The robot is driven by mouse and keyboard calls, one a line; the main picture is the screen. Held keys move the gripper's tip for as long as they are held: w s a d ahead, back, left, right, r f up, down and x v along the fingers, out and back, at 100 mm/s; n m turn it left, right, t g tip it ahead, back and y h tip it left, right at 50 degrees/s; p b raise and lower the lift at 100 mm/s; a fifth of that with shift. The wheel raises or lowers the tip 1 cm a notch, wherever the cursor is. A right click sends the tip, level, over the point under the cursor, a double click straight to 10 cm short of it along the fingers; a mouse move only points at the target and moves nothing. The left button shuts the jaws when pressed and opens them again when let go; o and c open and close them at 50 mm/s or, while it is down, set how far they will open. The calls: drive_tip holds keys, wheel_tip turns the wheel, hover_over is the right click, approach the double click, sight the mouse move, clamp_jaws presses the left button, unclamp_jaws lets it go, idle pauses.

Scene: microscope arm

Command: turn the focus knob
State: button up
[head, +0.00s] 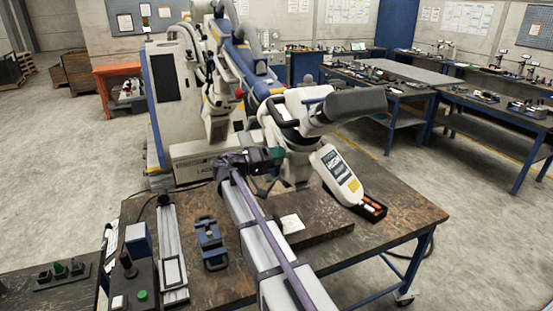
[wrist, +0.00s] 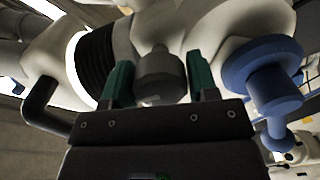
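The microscope (head: 298,150), with a white body and a dark grey cylindrical head, stands at the back of the near worktable in the head view. My gripper (head: 272,158) is at its left side there, and the knob is hidden. In the wrist view the dark grey focus knob (wrist: 160,74) sticks out of the white body (wrist: 200,28). My gripper's two green fingers (wrist: 160,80) stand on either side of the knob, with narrow gaps showing near the palm. The gripper looks open around the knob. Contact at the fingertips cannot be made out.
A larger blue knob (wrist: 265,78) sits close right of my fingers in the wrist view. A black curved handle (wrist: 40,105) is at the left. The table's right end is clear.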

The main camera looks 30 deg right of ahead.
drive_tip(key=o, duration=0.4)
drive_tip(key=shift+c, duration=0.2)
drive_tip(key=a, duration=1)
drive_tip(key=shift+w+a, duration=0.25)
drive_tip(key=shift+a, duration=0.15)
